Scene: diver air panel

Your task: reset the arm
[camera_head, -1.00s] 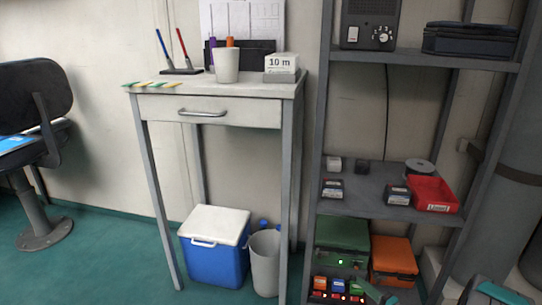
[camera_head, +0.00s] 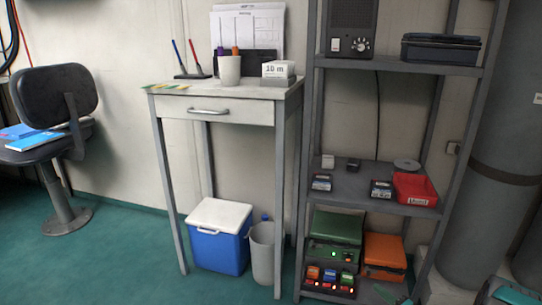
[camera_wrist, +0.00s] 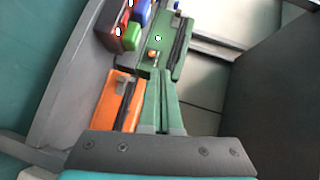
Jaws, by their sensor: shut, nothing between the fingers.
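My gripper shows in the wrist view (camera_wrist: 161,85) as two narrow green fingers lying together, shut and empty. Its tips overlap the picture of the green case (camera_wrist: 172,50) on the shelf; I cannot tell the distance. In the head view my gripper (camera_head: 388,293) is low, at the bottom edge in front of the shelf's lowest level, partly cut off. Part of my teal arm shows at the bottom right corner.
A metal shelf unit (camera_head: 302,150) holds a green case (camera_head: 335,229), an orange case (camera_head: 384,250), a charger with small coloured units (camera_head: 328,281) and a red bin (camera_head: 415,189). A desk (camera_head: 225,91), blue cooler (camera_head: 218,250) and waste bin (camera_head: 263,255) stand left. Open floor lies front left.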

